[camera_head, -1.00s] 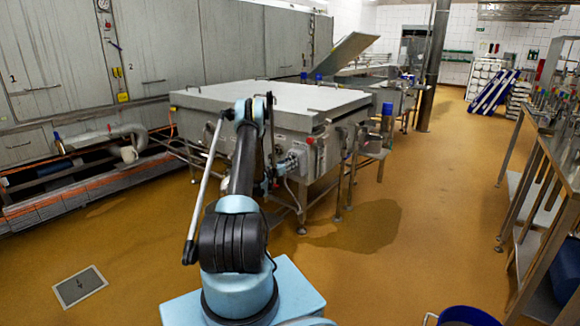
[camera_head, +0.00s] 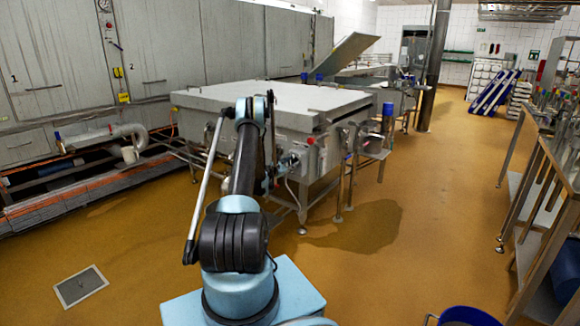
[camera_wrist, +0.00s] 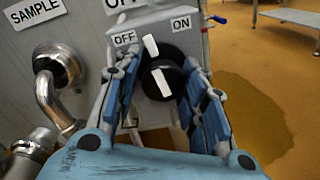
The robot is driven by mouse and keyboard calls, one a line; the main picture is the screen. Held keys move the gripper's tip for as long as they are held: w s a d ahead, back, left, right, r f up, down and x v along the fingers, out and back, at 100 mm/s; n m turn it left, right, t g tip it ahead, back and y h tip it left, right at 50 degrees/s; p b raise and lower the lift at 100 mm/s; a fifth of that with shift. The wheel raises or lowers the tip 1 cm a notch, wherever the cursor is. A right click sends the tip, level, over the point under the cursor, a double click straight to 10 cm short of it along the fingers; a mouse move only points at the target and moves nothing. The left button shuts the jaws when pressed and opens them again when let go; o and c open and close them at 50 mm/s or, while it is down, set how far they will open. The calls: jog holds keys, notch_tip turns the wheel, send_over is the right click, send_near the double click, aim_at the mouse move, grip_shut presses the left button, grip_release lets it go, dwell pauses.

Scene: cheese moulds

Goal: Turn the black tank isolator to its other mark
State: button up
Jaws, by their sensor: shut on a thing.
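The black tank isolator (camera_wrist: 152,63) is a round knob on the grey panel in the wrist view, with white bars on its face. The upper bar leans slightly left, between the OFF label (camera_wrist: 124,38) and the ON label (camera_wrist: 181,23), nearer OFF. My gripper (camera_wrist: 160,72) is shut on the isolator, with a blue-grey finger on its left and right sides. The fingers hide the knob's sides. In the head view my arm reaches the side of the grey tank (camera_head: 270,95), and the isolator cannot be made out there.
A SAMPLE label (camera_wrist: 35,10) and a bent steel pipe (camera_wrist: 55,95) are left of the isolator. A steel bench (camera_head: 540,160) stands at the right. A blue bin (camera_head: 465,316) is at the bottom right. Ochre floor is clear between tank and bench.

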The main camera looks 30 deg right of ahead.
jog(key=m, duration=0.5)
jog(key=shift+s+d+m, duration=0.3)
jog(key=shift+d, duration=0.05)
jog(key=m, duration=0.4)
jog(key=shift+m, duration=0.4)
jog(key=shift+w, duration=0.1)
jog(key=shift+c, duration=0.3)
jog(key=o, duration=1)
jog(key=shift+f, duration=0.2)
jog(key=shift+a+r, duration=0.1)
jog(key=shift+w+a, duration=0.1)
jog(key=shift+a, duration=0.2)
jog(key=v, duration=1.1)
jog(key=shift+s+a+r, duration=0.1)
jog(key=shift+s+a, duration=0.05)
jog(key=shift+s, duration=0.15)
